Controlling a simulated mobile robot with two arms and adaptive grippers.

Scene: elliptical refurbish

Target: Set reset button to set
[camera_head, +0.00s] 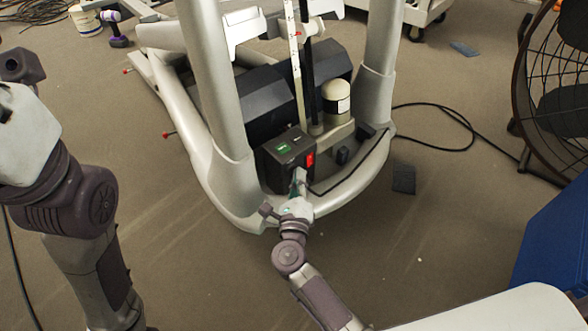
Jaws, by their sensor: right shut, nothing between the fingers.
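A black control box (288,160) stands at the front base of the grey elliptical frame (222,120). It has a green-lit patch (283,149) on its top and a red switch (310,159) on its front right side. I cannot tell which is the reset button, nor the switch's setting. My right gripper (299,179) is shut and empty, at the front of the box just below the red switch. I cannot tell whether its fingertips touch the box. My left arm is at the left, but its gripper is not in view.
A black cable (440,108) loops over the floor to the right. A dark flat block (403,180) lies right of the frame. A large fan (560,90) and a blue object (555,240) stand at the right. The carpet in front is mostly clear.

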